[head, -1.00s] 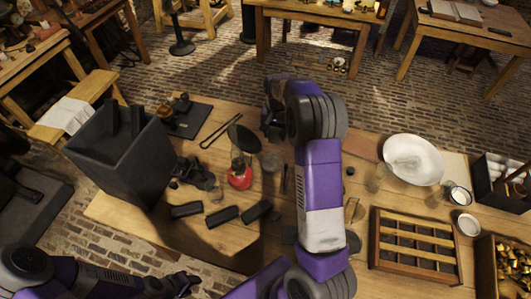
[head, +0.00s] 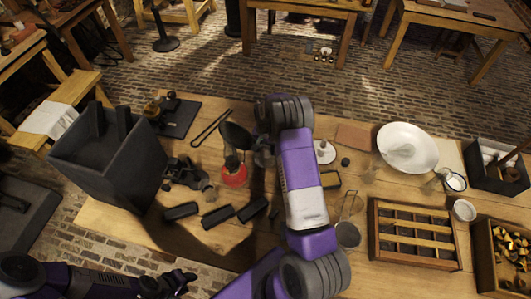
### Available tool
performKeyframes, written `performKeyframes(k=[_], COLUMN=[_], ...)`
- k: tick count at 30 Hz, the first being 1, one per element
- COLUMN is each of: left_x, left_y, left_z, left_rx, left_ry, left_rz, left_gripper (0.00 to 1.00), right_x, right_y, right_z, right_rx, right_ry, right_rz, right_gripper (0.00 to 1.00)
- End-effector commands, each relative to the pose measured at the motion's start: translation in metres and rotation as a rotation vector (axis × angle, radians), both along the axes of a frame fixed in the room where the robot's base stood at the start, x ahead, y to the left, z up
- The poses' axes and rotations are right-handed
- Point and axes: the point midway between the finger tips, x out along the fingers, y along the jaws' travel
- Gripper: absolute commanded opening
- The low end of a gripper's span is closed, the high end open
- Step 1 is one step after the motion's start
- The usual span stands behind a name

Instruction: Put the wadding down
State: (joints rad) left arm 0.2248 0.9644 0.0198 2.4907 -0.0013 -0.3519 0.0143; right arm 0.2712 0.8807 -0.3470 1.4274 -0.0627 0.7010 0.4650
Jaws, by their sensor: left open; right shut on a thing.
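My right arm reaches up the middle of the head view and bends down at the wrist. My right gripper (head: 263,156) is low over the table, just right of the red-based burner (head: 235,173). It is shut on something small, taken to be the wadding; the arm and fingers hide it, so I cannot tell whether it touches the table. My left gripper (head: 180,283) is open and empty at the bottom left, off the table's front edge.
A tall dark box (head: 108,165) stands at the left. Dark blocks (head: 218,216) lie along the front. A pale disc (head: 325,152) is right of my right arm. A white bowl (head: 407,148), wooden rack (head: 415,234) and brass-filled crate (head: 485,262) stand right.

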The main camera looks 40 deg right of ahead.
Motion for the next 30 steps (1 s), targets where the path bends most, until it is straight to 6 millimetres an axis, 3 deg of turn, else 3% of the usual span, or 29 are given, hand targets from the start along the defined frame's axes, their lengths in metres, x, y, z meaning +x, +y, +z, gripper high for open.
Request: performKeyframes(k=[6, 17, 18, 22, 23, 30], left_x=[0.000, 0.000, 0.000, 0.000, 0.000, 0.000], left_y=[0.000, 0.000, 0.000, 0.000, 0.000, 0.000], left_z=[-0.001, -0.005, -0.006, -0.004, -0.004, -0.004], left_rx=[0.000, 0.000, 0.000, 0.000, 0.000, 0.000], left_ry=[0.000, 0.000, 0.000, 0.000, 0.000, 0.000], left_rz=[0.000, 0.000, 0.000, 0.000, 0.000, 0.000], left_gripper=[0.43, 0.43, 0.43, 0.43, 0.43, 0.43], right_x=[-0.001, 0.000, 0.000, 0.000, 0.000, 0.000], right_y=[0.000, 0.000, 0.000, 0.000, 0.000, 0.000], right_z=[-0.031, -0.035, -0.036, -0.034, -0.034, -0.034], right_rx=[0.001, 0.000, 0.000, 0.000, 0.000, 0.000], right_ry=[0.002, 0.000, 0.000, 0.000, 0.000, 0.000], right_rz=[-0.001, 0.000, 0.000, -0.001, -0.001, -0.001], right_gripper=[0.21, 0.21, 0.56, 0.76, 0.80, 0.80])
